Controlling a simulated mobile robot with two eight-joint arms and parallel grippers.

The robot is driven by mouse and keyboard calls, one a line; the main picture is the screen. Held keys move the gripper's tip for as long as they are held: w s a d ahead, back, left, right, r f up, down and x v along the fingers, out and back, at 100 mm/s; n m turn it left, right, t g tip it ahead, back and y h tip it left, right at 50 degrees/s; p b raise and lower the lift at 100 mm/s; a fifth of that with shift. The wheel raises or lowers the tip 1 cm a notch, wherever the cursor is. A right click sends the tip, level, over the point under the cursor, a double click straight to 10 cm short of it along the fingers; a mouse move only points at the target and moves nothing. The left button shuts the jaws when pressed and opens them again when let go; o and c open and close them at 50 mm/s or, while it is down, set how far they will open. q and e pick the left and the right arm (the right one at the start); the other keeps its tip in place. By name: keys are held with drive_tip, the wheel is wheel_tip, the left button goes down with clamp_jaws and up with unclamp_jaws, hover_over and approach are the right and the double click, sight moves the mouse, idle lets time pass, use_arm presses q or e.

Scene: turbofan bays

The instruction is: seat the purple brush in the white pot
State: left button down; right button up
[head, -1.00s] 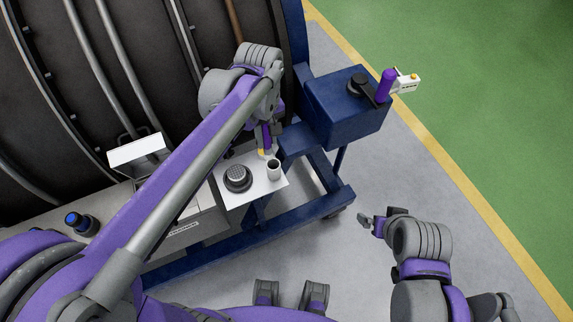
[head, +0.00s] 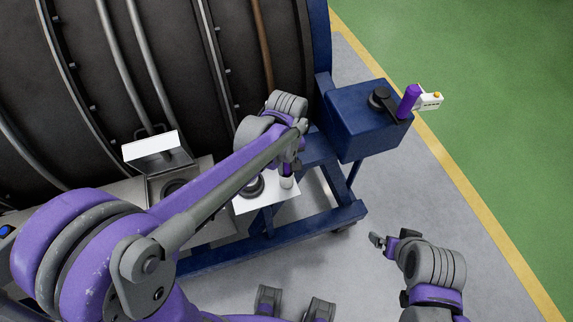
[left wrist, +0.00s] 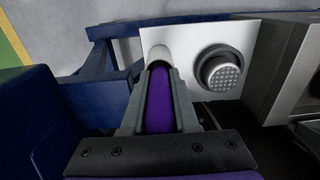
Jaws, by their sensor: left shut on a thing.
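My left gripper (head: 288,168) is shut on the purple brush. In the left wrist view the purple brush (left wrist: 160,105) lies between the two grey fingers (left wrist: 160,95), and its far end points at the white pot (left wrist: 158,53). The pot stands on a white plate. In the head view the white pot (head: 287,182) shows just below the left gripper, its top partly covered by the gripper. I cannot tell whether the brush tip is inside the pot or only over it. My right gripper (head: 378,240) hangs over the grey floor, its jaws too small to judge.
A dark round part with a dotted top (left wrist: 222,70) stands on the white plate (left wrist: 185,38) beside the pot. A blue box (head: 358,120) with a black knob and purple handle is at the right. A blue frame (head: 320,224) runs below the plate.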

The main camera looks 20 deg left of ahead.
use_arm(q)
drive_tip(key=shift+f, duration=0.3)
drive_tip(key=shift+s+f+b, duration=0.2)
drive_tip(key=shift+f+b, duration=0.05)
drive_tip(key=shift+b, duration=0.2)
drive_tip(key=c, duration=0.7)
unclamp_jaws()
drive_tip(key=shift+d+r+p, duration=0.1)
drive_tip(key=shift+r+p, duration=0.3)
drive_tip(key=shift+r, duration=0.1)
drive_tip(key=r, duration=0.7)
drive_tip(key=r+p, duration=0.1)
drive_tip(key=r, duration=0.3)
drive_tip(key=shift+w+r, duration=0.25)
drive_tip(key=shift+r, duration=0.1)
drive_tip(key=shift+s+r, duration=0.15)
drive_tip(key=shift+s, duration=0.05)
drive_tip(key=s+a+f+m+t, duration=0.1)
drive_tip(key=s+a+f+m, duration=0.1)
drive_tip(key=s, duration=0.2)
drive_tip(key=s+a+f+m+t, duration=0.2)
drive_tip(key=s+f, duration=0.1)
drive_tip(key=s, duration=0.2)
drive_tip(key=s+a+f+m+t, duration=0.2)
drive_tip(key=s+f, duration=0.1)
drive_tip(key=s, duration=0.1)
drive_tip(key=shift+s+a+f+m, duration=0.1)
drive_tip(key=shift+s+a+m, duration=0.25)
drive_tip(key=shift+a+m, duration=0.05)
